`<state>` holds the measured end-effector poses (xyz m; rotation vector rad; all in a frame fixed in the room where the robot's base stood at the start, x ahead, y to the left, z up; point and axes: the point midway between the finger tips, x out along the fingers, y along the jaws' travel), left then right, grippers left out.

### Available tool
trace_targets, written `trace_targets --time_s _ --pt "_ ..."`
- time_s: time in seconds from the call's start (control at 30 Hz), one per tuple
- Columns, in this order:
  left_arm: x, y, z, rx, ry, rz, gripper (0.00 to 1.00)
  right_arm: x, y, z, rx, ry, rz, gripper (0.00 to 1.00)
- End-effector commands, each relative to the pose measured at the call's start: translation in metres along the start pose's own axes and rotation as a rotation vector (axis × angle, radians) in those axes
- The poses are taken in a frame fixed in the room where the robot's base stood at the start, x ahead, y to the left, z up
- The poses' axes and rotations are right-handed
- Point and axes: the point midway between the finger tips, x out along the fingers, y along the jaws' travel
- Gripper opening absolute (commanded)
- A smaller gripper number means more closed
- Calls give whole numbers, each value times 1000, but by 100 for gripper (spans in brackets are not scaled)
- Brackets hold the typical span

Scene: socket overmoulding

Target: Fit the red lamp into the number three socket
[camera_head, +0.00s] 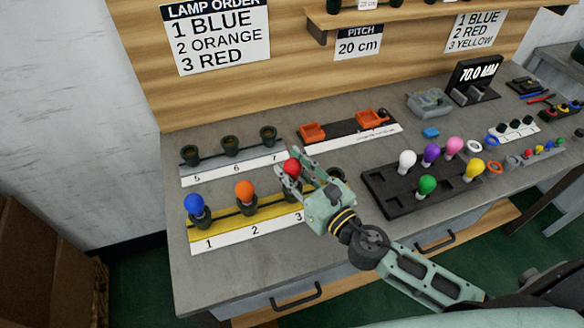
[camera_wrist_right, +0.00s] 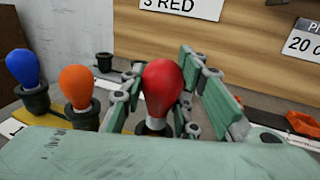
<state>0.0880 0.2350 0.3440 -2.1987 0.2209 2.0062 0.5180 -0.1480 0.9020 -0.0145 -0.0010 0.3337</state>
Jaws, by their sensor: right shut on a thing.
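My right gripper (camera_head: 290,171) is shut on the red lamp (camera_head: 291,166) above the number 3 on the yellow strip (camera_head: 226,226). In the right wrist view the red lamp (camera_wrist_right: 162,88) stands about upright between the fingers. A dark socket rim (camera_wrist_right: 154,128) shows directly below its bulb. The lamp's lower end is hidden, so I cannot tell how deep it sits. The blue lamp (camera_head: 194,204) stands in socket 1 and the orange lamp (camera_head: 244,191) in socket 2. The lamp order sign (camera_head: 218,37) reads 1 blue, 2 orange, 3 red. My left gripper is out of view.
Empty sockets (camera_head: 231,145) numbered 5 to 7 stand behind on a white strip. A black tray (camera_head: 404,211) to the right holds white, purple, pink, green and yellow lamps. Orange pieces (camera_head: 312,131) lie on a dark board behind. The front left of the bench is clear.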

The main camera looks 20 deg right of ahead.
Motion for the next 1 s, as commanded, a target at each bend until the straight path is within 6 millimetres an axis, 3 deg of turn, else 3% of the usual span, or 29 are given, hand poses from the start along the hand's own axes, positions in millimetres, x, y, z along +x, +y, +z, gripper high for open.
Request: trace_targets --time_s 0.9,0.93,1.0 --pt "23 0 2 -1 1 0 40 0 0 -24 0 0 0 7" --pt "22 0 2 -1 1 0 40 0 0 -23 0 0 0 30" --pt "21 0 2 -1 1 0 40 0 0 -23 0 0 0 36"
